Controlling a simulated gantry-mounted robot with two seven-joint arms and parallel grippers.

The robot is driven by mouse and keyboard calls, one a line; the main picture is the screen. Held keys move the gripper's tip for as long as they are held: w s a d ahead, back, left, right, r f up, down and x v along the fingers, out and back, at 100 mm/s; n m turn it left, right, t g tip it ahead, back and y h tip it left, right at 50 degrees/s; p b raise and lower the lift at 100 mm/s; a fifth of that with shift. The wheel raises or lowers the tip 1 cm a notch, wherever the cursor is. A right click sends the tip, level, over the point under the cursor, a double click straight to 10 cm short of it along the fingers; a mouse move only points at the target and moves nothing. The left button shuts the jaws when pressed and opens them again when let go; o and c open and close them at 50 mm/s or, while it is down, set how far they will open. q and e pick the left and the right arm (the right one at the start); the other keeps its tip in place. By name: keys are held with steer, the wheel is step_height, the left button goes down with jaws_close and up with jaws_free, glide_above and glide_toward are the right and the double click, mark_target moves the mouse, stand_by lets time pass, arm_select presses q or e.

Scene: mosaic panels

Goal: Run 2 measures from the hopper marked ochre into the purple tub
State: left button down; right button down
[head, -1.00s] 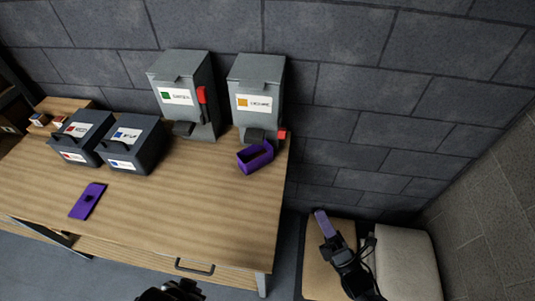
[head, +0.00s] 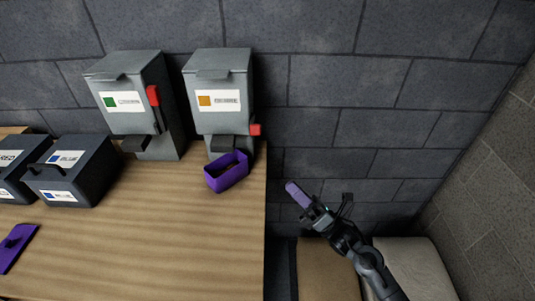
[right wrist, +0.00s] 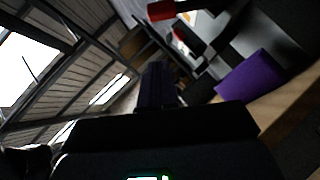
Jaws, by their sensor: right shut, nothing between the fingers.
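The grey hopper with the orange-square label (head: 219,120) stands at the table's back right corner; its lettering is too blurred to read surely. Its red lever end (head: 255,129) sits low on the right side. The purple tub (head: 225,181) stands open below the spout; its dark inside does not show clearly. In the right wrist view the tub (right wrist: 253,77) is at right and a red lever (right wrist: 165,10) at top. My right gripper (head: 296,193) is shut and empty, right of the table edge, apart from the tub and lever. My left gripper is out of view.
A green-labelled hopper (head: 128,124) with a raised red lever stands to the left. Dark bins (head: 75,173) and a purple lid (head: 17,248) are further left. The table front (head: 170,245) is clear. A stone wall (head: 345,110) closes the back.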

stand_by(0.4)
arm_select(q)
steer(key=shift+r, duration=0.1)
arm_select(e)
glide_toward(257, 128)
steer(key=shift+w+a+r, duration=0.15)
steer(key=shift+w+a, duration=0.3)
steer(key=shift+a, duration=0.25)
steer(key=shift+w+a+r, duration=0.15)
steer(key=shift+w+a, duration=0.35)
steer(key=shift+a, duration=0.25)
steer(key=shift+w+a+r, duration=0.15)
steer(key=shift+w+a, duration=0.3)
steer(key=shift+a, duration=0.25)
